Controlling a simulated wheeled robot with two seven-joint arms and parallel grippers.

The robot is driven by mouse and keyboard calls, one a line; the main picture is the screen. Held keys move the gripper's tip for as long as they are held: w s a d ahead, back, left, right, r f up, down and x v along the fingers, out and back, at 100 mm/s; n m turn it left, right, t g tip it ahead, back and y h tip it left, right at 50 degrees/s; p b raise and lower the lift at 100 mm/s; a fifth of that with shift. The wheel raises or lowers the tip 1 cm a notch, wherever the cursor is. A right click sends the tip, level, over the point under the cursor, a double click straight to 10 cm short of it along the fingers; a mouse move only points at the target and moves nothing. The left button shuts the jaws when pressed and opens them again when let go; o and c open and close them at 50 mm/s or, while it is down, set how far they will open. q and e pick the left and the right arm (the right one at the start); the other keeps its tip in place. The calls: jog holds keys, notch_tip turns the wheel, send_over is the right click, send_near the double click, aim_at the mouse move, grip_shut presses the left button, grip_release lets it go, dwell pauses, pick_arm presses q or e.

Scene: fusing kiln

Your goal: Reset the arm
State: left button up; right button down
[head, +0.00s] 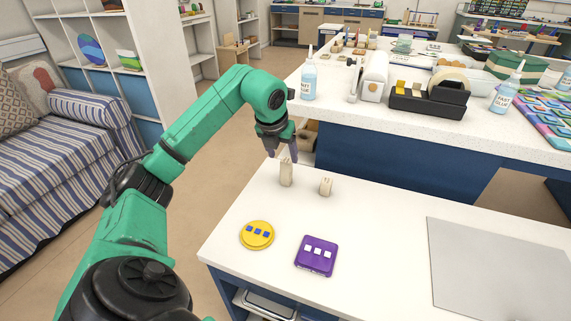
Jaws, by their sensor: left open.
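My left arm comes in from the left in the head view, and its gripper (282,150) points down at the far left part of the near white table (375,220). The gripper is open. A tall beige post (286,173) stands just below and behind its fingertips in the picture; I cannot tell whether they touch. A shorter beige post (326,186) stands to the right. A yellow round piece with blue squares (257,235) and a purple square piece with white squares (317,256) lie nearer the front. My right gripper is out of view.
A grey sheet (500,272) lies on the right of the near table. The higher counter behind holds a glue bottle (309,80), a black tape dispenser (428,100) and a second bottle (507,90). The near table's middle is clear.

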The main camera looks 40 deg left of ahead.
pick_arm(q)
jog(key=v, duration=0.3)
jog(key=shift+r, duration=0.15)
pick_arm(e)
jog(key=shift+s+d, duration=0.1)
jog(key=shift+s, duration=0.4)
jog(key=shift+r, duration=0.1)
